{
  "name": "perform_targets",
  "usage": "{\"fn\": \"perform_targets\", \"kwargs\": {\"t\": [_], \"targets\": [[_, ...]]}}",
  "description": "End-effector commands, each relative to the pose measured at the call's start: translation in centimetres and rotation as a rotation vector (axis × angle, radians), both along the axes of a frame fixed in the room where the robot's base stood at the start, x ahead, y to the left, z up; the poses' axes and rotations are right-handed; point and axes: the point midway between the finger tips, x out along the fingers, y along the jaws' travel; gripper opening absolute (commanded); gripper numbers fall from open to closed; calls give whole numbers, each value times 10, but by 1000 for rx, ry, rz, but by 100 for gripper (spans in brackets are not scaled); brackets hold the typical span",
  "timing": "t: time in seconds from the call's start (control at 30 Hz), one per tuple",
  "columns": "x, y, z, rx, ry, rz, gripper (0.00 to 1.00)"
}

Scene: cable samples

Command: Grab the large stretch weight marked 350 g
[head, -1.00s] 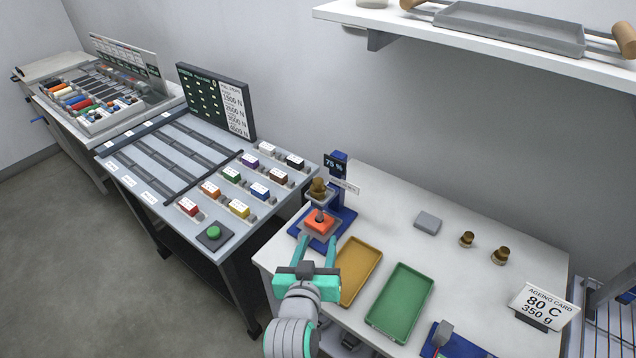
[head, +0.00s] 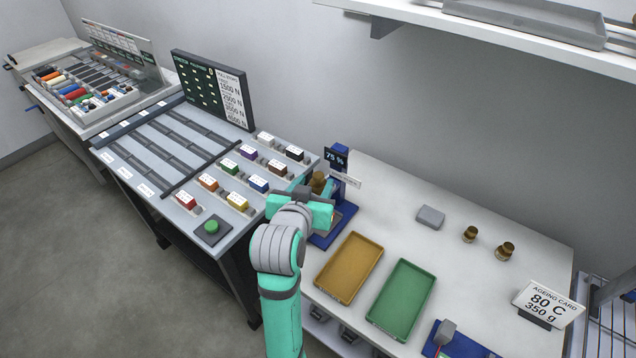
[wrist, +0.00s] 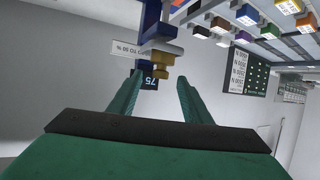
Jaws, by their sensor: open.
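Two brass weights stand apart on the white table in the head view: a smaller one (head: 470,234) and a larger one (head: 505,251). No marking is legible on either. My gripper (head: 318,188) is well to their left, at the blue stand (head: 341,210). It is open. In the wrist view my fingers (wrist: 159,84) are spread, with a brass knob (wrist: 160,72) of the stand showing beyond and between their tips. The gripper partly covers the stand in the head view. The two table weights are not in the wrist view.
An ageing card (head: 548,303) reads 80 C, 350 g. A yellow tray (head: 349,268), a green tray (head: 400,300) and a grey block (head: 431,216) lie on the table. A sample bench (head: 165,165) stands left. A shelf (head: 480,28) overhangs the back.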

Motion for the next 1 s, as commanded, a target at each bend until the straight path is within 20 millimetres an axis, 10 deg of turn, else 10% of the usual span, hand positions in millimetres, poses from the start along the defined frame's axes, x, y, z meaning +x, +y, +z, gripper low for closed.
{"fn": "perform_targets", "kwargs": {"t": [0.77,1.0], "targets": [[48,-10,-25,0,0,0,45],[48,-9,-24,0,-2,2,0]]}}
